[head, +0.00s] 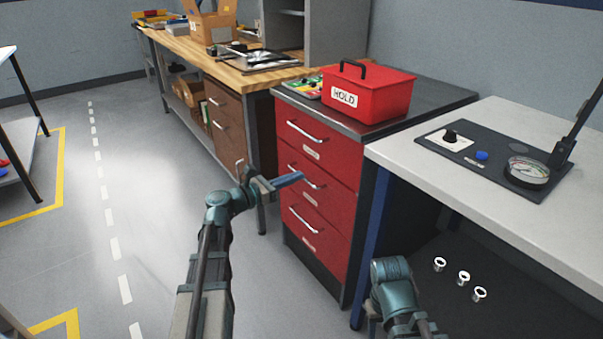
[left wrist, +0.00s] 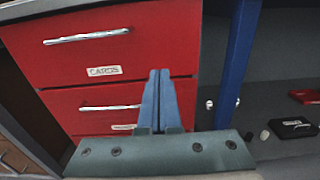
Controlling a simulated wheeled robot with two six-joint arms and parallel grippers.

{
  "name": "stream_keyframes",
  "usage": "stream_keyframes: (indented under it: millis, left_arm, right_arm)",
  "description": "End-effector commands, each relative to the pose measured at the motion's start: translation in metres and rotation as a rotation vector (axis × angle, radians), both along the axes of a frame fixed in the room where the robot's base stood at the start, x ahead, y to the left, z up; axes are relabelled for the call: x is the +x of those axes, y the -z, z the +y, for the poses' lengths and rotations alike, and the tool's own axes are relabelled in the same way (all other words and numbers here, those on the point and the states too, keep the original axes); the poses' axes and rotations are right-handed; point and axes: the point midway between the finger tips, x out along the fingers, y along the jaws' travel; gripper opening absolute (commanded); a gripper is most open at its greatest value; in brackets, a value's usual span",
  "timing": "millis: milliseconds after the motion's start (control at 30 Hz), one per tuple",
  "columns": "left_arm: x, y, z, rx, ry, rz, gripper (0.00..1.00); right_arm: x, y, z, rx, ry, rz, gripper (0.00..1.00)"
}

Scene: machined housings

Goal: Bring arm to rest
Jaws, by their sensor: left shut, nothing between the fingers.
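My left gripper (head: 299,177) is raised in front of the red drawer cabinet (head: 304,228), its blue fingers pointing right. In the left wrist view its two fingers (left wrist: 158,74) lie together with nothing between them, in front of the lower red drawers. I cannot tell whether the fingertips touch the drawer front. Part of my right arm (head: 390,272) shows at the lower right of the head view, beside the cabinet and in front of the white table; its gripper does not show.
A red HOLD box (head: 366,95) stands on the cabinet top. The white table (head: 500,180) at right bears a dark panel with a gauge (head: 527,171). A wooden bench (head: 232,72) stands behind. The grey floor at left (head: 150,200) is clear.

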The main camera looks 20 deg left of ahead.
Motion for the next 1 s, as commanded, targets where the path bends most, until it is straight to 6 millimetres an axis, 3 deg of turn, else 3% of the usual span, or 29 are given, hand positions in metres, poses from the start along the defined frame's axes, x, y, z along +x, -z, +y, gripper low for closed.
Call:
stream_keyframes:
  millis: [167,267,367,467,533,633,800,1000]
  left_arm:
    - [-0.001,0.002,-0.005,0.019,0.010,-0.002,0.00]
    - [-0.008,0.015,-0.031,0.125,0.068,-0.014,0.00]
    - [-0.025,0.043,-0.080,0.348,0.196,-0.054,0.00]
    - [-0.055,0.083,-0.135,0.644,0.398,-0.130,0.00]
    - [-0.083,0.113,-0.167,0.859,0.571,-0.204,0.00]
    - [-0.127,0.153,-0.197,1.147,0.848,-0.332,0.00]
    - [-0.192,0.199,-0.211,1.519,1.331,-0.562,0.00]
    - [-0.237,0.218,-0.198,1.746,1.792,-0.766,0.00]
  right_arm:
    - [0.000,0.000,0.000,0.000,0.000,0.000,0.51]
    - [0.000,0.000,0.000,0.000,0.000,0.000,0.51]
    - [0.000,0.000,0.000,0.000,0.000,0.000,0.51]
    - [0.000,0.000,0.000,0.000,0.000,0.000,0.51]
    - [0.000,0.000,0.000,0.000,0.000,0.000,0.51]
    - [0.000,0.000,0.000,0.000,0.000,0.000,0.51]
    - [0.000,0.000,0.000,0.000,0.000,0.000,0.51]
    - [0.000,0.000,0.000,0.000,0.000,0.000,0.51]
